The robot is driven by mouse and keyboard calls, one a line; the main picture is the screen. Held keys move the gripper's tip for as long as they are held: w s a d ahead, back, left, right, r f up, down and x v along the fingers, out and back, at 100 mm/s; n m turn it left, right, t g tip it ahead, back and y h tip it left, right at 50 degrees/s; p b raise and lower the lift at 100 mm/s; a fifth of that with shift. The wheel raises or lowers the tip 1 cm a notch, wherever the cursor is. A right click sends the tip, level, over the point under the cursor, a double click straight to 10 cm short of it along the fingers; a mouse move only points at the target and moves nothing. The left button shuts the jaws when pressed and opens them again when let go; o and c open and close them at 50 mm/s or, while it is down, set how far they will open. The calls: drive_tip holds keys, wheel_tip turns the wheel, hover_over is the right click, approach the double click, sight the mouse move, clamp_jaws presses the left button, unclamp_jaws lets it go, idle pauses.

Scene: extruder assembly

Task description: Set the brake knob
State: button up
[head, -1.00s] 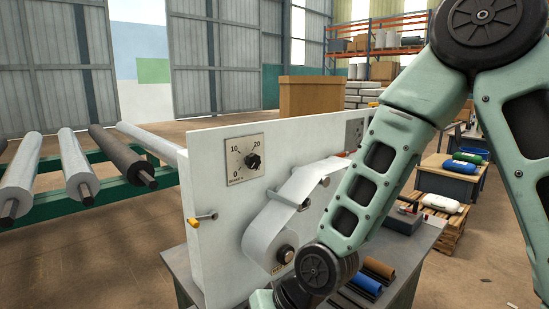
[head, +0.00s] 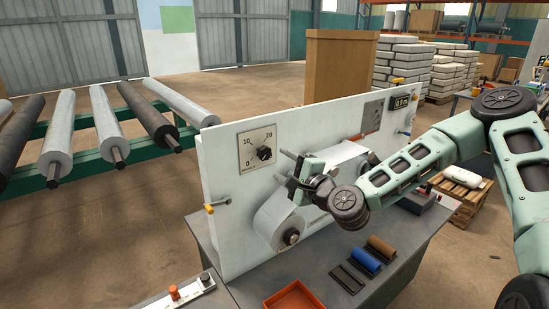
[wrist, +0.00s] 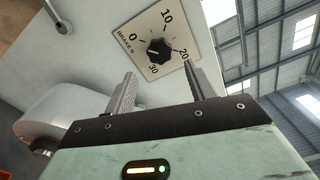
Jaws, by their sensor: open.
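The brake knob (head: 264,154) is black and sits on a pale square dial plate (head: 247,159) on the white panel. In the wrist view the knob (wrist: 158,51) shows beyond the fingertips, with marks 0, 10, 20 and 30 around it. A small pale mark shows on the knob, but its exact reading is hard to tell. My gripper (head: 282,168) is to the right of the knob in the head view. In the wrist view my gripper (wrist: 159,70) is open and empty, its fingers apart below the knob and not around it.
A yellow-tipped peg (head: 211,208) sticks out at the panel's left. An orange tray (head: 294,299) and blue and brown rollers (head: 366,262) lie on the grey table in front.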

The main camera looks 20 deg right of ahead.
sight(266, 154)
drive_tip(key=shift+x, duration=3.3)
drive_tip(key=shift+a, duration=0.1)
drive_tip(key=c, duration=0.7)
